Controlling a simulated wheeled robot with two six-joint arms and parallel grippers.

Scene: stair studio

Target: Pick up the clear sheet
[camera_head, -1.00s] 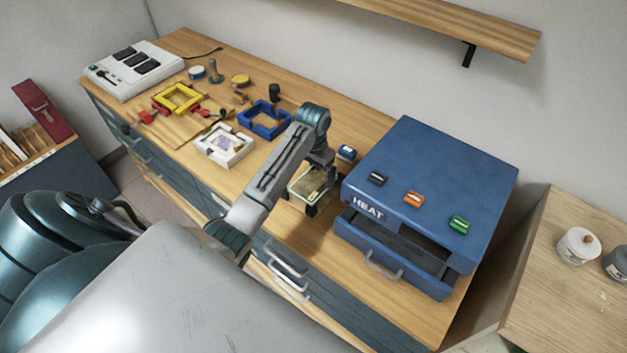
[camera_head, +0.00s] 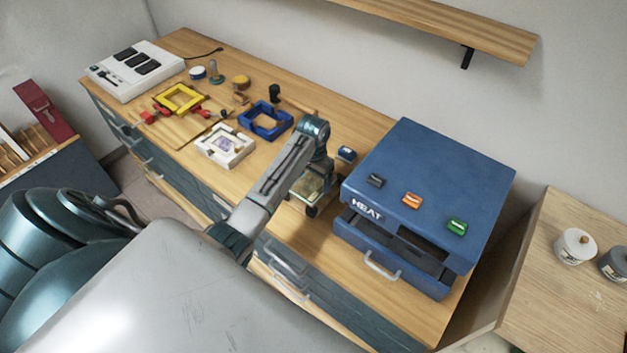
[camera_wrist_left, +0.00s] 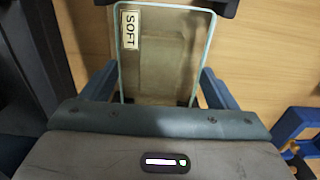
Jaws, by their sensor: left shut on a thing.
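The clear sheet (camera_wrist_left: 175,55) is a see-through pane with a pale blue-green edge and a label reading SOFT at its upper left in the left wrist view. It also shows in the head view (camera_head: 309,187), beside the blue HEAT box. My left gripper (camera_head: 313,200) is shut on the clear sheet. In the left wrist view its fingers lie at the sheet's sides and far end. How far the sheet is above the table cannot be told. My right gripper is not in view.
The blue HEAT box (camera_head: 450,180) stands right of the gripper, its front drawer (camera_head: 385,260) partly open. A small blue block (camera_head: 346,154) lies behind the gripper. Blue (camera_head: 265,120), white (camera_head: 225,146) and yellow (camera_head: 180,99) frames lie to the left on the wooden table.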

